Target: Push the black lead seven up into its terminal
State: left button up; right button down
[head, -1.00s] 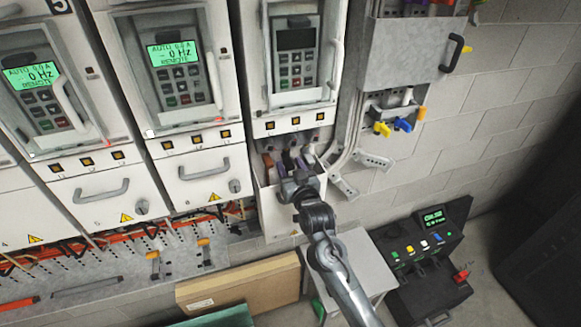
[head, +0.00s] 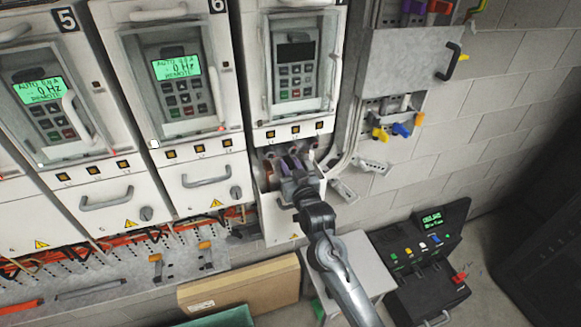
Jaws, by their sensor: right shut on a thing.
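The seventh drive (head: 295,75), with a dark screen, stands to the right of drive 6. Its lower front is an open terminal bay (head: 275,205) with several leads and terminals inside, some purplish and some brownish. My right gripper (head: 294,172) reaches into the mouth of this bay from below right. It is shut on a lead, which I take to be the black one; the gripper and wrist hide most of it. I cannot tell whether the lead's end touches its terminal. My left gripper is not in view.
Drives 5 and 6 (head: 185,85) have lit green screens and closed lower covers. A grey box (head: 410,50) and coloured connectors (head: 400,129) are on the wall at right. A black test console (head: 425,255), a small grey table (head: 362,265) and a cardboard box (head: 240,285) stand below.

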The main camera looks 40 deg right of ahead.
jog(key=c, duration=1)
grip_release()
jog(key=shift+o, duration=0.2)
jog(key=shift+s+a+f, duration=0.1)
jog(key=shift+s+a, duration=0.1)
jog(key=shift+s, duration=0.25)
jog(key=b+v, duration=0.2)
jog(key=v, duration=0.7)
jog(key=shift+s, duration=0.4)
jog(key=shift+a, duration=0.1)
